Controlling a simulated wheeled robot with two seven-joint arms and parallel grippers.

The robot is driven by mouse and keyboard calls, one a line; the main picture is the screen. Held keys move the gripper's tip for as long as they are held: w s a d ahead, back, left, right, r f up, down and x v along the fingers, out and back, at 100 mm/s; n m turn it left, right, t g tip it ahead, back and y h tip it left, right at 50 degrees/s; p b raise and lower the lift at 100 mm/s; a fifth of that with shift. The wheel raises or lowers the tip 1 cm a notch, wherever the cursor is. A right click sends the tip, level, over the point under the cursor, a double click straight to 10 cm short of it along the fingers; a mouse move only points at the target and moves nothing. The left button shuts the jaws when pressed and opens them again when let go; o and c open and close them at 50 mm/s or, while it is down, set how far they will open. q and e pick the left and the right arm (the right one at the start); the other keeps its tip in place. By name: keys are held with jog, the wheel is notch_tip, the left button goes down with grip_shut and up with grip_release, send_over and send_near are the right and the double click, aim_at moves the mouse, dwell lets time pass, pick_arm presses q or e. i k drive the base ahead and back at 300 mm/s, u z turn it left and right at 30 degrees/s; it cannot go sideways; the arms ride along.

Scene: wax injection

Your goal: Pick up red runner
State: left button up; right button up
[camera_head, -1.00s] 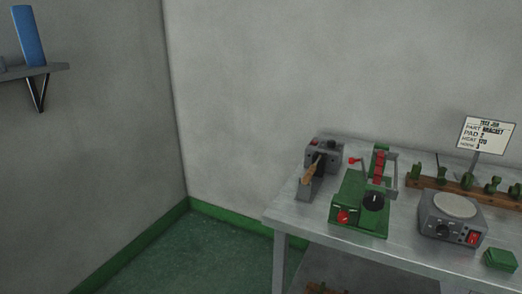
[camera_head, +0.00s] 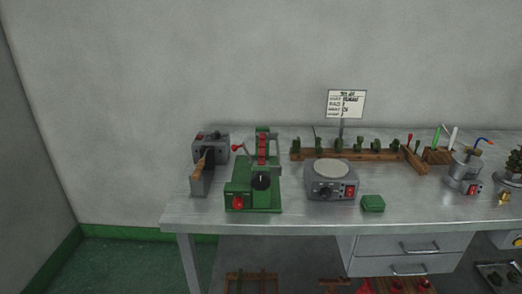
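I cannot tell for sure which thing is the red runner. A thin red piece (camera_head: 409,141) stands upright at the end of a wooden rack (camera_head: 414,162) on the bench. Several small red pieces (camera_head: 397,285) show on the shelf under the bench, partly cut off by the bottom edge of the view. The green machine (camera_head: 252,195) also has a red strip (camera_head: 262,149) on its upright and a red knob (camera_head: 238,202). Neither of my grippers is in view.
The metal bench (camera_head: 300,214) has a grey hot plate (camera_head: 331,180), a green block (camera_head: 373,203), a grey device (camera_head: 209,150), a long rack of green pieces (camera_head: 345,154) and a metal pot (camera_head: 463,166). A sign (camera_head: 345,104) stands behind. Drawers (camera_head: 410,244) hang below. Floor at left is clear.

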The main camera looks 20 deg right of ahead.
aim_at(262, 145)
jog(key=k, duration=0.5)
jog(key=z, duration=1.7)
jog(key=i, duration=1.35)
jog(key=u, duration=2.4)
